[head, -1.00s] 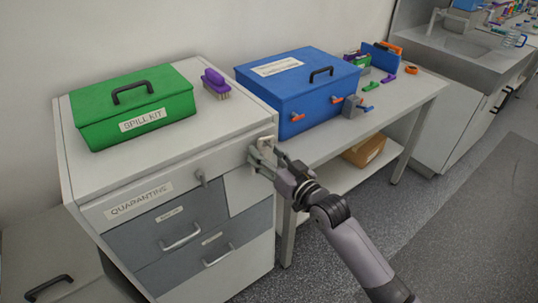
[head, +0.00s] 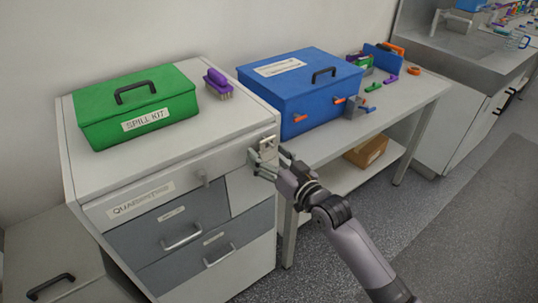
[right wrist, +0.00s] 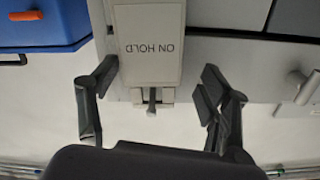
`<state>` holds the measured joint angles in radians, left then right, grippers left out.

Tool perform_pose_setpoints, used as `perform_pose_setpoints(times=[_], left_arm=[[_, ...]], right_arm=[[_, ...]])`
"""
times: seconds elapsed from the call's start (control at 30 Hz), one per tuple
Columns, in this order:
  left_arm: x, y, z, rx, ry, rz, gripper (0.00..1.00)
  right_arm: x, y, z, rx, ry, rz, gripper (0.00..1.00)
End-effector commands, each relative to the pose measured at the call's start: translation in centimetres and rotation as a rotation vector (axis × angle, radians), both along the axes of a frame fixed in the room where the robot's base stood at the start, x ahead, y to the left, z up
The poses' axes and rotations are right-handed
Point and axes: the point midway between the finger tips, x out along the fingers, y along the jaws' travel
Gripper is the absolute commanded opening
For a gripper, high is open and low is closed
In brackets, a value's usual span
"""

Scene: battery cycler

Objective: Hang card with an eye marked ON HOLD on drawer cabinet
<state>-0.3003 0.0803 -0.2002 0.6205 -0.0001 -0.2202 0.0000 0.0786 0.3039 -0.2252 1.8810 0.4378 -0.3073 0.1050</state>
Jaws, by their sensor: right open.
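The drawer cabinet (head: 256,255) stands at left, with grey drawers and a QUARANTINE label. The pale card (head: 248,190) lies flat against the right part of its front. In the right wrist view the card (right wrist: 150,62) reads ON HOLD upside down, and a peg (right wrist: 151,105) shows at its narrow eye end. My right gripper (head: 264,156) is at the cabinet's front right corner by this end. In the wrist view its fingers (right wrist: 158,85) are open, one on each side of the card's eye end, apart from it. My left gripper is not in view.
A green SPILL KIT box (head: 137,107) and a purple brush (head: 217,84) sit on the cabinet top. A blue box (head: 300,91) stands on the bench to the right. The floor at right is clear.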

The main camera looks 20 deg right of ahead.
Motion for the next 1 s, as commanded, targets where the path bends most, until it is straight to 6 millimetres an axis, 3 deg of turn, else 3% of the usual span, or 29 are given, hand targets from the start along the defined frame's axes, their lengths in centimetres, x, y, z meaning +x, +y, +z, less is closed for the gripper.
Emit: perform_pose_setpoints(times=[0.37,0.8,1.0], left_arm=[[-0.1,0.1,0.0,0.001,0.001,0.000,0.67],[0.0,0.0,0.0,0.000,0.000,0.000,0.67],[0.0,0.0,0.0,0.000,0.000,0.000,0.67]], right_arm=[[-0.7,-0.3,-0.1,-0.001,0.001,-0.001,0.72],[-8.5,-3.1,-0.1,-0.003,0.003,0.001,0.72],[-10.7,-3.9,-0.1,-0.001,0.002,-0.001,0.72]])
